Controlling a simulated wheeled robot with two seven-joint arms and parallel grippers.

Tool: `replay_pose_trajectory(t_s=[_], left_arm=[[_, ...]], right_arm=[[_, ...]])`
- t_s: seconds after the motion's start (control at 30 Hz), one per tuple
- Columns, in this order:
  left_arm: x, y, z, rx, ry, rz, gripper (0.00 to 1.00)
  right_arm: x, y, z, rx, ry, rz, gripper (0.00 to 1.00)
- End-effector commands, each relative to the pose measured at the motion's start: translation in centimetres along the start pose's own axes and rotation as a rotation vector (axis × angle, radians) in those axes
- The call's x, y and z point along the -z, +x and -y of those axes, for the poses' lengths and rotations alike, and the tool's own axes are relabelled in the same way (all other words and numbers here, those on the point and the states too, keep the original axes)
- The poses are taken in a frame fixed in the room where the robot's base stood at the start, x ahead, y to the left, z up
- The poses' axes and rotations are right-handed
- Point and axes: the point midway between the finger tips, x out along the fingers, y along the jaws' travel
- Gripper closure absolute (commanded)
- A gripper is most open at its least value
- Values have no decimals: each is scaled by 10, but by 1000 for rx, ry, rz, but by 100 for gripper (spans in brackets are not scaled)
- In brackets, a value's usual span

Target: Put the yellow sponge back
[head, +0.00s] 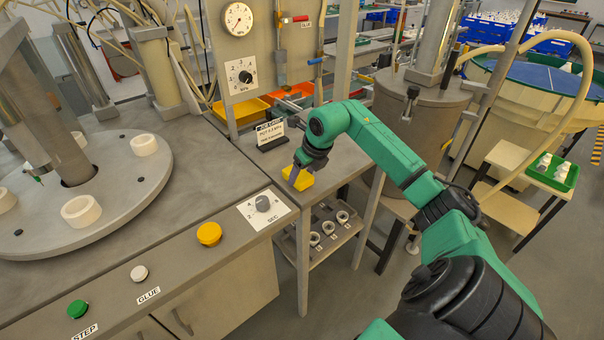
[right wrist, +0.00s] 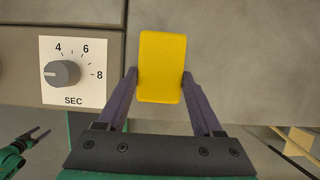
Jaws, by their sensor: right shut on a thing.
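The yellow sponge (head: 298,180) is between the fingers of my right gripper (head: 300,172), at the near left corner of the small side table (head: 337,170). In the right wrist view the sponge (right wrist: 162,66) is a plain yellow block, and both fingers of my right gripper (right wrist: 161,88) press on its sides. Grey tabletop lies behind it; I cannot tell whether the sponge touches it. My left gripper (right wrist: 40,135) shows small at the lower left of the right wrist view, its fingers apart and empty. It is outside the head view.
The main bench with the SEC dial (head: 263,204) and yellow button (head: 209,234) stands left of the sponge. A small sign (head: 271,133) stands behind it. A lower shelf (head: 322,240) holds several ring-shaped parts. A metal tank (head: 420,120) stands at the right.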

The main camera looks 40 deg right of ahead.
Motion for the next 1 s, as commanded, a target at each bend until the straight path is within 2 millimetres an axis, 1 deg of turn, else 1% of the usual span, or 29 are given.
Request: replay_pose_trajectory(t_s=[0.03,0.07,0.1,0.37,0.47,0.53,0.57,0.67,0.8,0.9,1.0], left_arm=[[0,2,-1,-1,0,0,24],[0,1,-1,-1,-1,0,24],[0,1,-2,-2,-1,0,24],[0,1,-3,-5,-1,0,24],[0,-4,-3,-5,-1,0,24],[0,1,-4,-5,-1,1,24],[0,2,-4,-5,0,1,24],[-1,6,-4,-5,0,0,24],[-1,10,-4,-5,0,0,24],[-1,11,-4,-5,1,0,24],[-1,11,-4,-5,1,0,24]], right_arm=[[1,2,0,0,0,0,29],[0,1,0,0,0,0,17],[0,1,0,0,0,0,3],[0,1,0,0,0,-1,3],[-2,-5,0,-1,1,0,3],[-1,-11,1,2,0,1,3],[-1,-16,1,2,0,2,3],[-1,-41,1,5,-1,3,3],[-1,-81,1,4,0,2,3],[-2,-105,1,4,-1,2,3],[-1,-118,1,2,1,0,3]])
